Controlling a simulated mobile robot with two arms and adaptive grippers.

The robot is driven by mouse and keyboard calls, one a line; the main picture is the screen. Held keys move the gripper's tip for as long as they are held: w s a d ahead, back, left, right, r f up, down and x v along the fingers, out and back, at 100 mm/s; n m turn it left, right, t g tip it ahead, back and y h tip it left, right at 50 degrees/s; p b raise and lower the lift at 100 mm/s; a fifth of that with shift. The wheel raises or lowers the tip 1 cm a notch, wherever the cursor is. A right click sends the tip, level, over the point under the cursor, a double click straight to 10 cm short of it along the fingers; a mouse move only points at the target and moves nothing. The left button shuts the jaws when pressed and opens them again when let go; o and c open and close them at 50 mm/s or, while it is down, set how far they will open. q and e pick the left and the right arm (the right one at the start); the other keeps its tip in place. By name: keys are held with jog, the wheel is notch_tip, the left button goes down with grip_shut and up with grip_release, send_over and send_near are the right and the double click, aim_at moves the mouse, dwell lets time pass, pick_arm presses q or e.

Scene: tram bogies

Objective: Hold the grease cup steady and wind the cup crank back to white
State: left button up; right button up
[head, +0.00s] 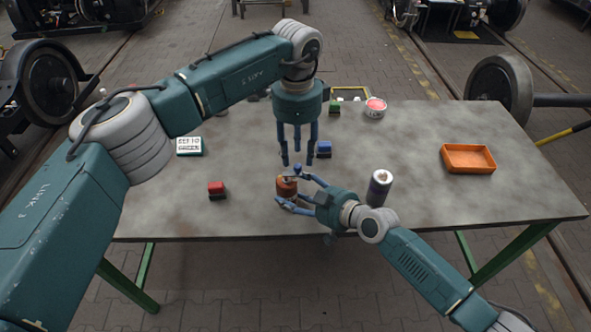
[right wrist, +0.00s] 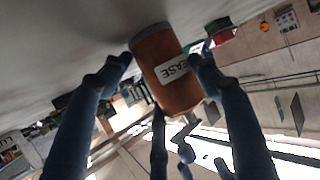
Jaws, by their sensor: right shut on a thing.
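The grease cup (head: 287,187), a small orange-brown cylinder, stands near the front middle of the table. In the right wrist view the cup (right wrist: 168,72) fills the middle, with a white label reading "EASE". My right gripper (head: 289,186) is shut on the cup, with fingers on both sides of its body. My left gripper (head: 298,158) hangs just above the cup, fingers pointing down, apart and empty. A thin grey crank arm (right wrist: 183,132) shows beyond the cup's end in the right wrist view. I cannot make out any white mark on the cup.
A dark can with a pale top (head: 380,188) stands close to my right wrist.

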aim_at(297, 167)
pick_arm(q)
notch_tip(297, 167, up, 8)
jog(key=shift+s, duration=0.1)
pick_arm(e)
jog(key=o, duration=1.3)
pick_arm(q)
jog(key=shift+a, duration=0.1)
pick_arm(e)
jog(key=shift+s, duration=0.1)
